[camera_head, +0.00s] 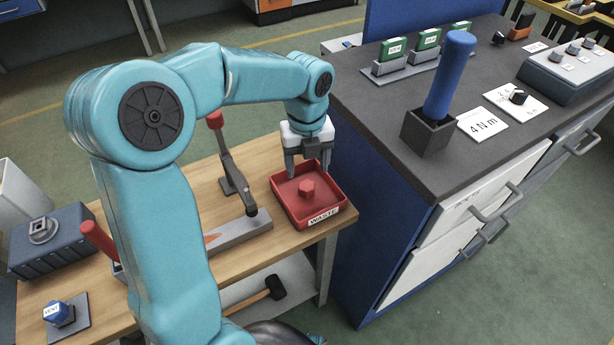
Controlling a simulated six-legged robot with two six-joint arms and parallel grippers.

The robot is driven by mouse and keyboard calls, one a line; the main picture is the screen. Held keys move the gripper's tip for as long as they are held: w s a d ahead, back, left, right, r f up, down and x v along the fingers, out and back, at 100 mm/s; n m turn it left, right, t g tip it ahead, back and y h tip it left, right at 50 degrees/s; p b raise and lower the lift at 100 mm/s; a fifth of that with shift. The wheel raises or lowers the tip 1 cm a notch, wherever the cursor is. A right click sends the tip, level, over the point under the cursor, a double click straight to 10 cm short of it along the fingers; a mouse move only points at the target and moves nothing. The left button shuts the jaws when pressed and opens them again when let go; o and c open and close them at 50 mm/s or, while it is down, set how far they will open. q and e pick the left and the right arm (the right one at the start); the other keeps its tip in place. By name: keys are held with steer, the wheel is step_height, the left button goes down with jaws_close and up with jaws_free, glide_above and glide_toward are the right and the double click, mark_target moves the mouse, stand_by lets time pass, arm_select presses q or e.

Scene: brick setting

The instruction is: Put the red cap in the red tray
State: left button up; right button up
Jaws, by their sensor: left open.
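The red tray (280,194), labelled "WASTE", sits at the right end of the wooden bench. The small red cap (307,188) is inside the tray, near its middle. My left gripper (307,173) points down over the back of the tray. Its fingers are apart and nothing shows between them. The cap appears just below and in front of the fingertips, and I cannot tell the exact gap. My right gripper is not in view.
A red-knobbed lever fixture (231,172) stands left of the tray on the bench (262,250). A dark-topped cabinet (400,180) with a blue-handled tool (450,75) rises close on the right. A vent block (62,312) lies at the front left.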

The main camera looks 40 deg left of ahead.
mark_target(307, 186)
arm_select(q)
steer(key=shift+r, duration=1.95)
steer(key=shift+f, duration=0.1)
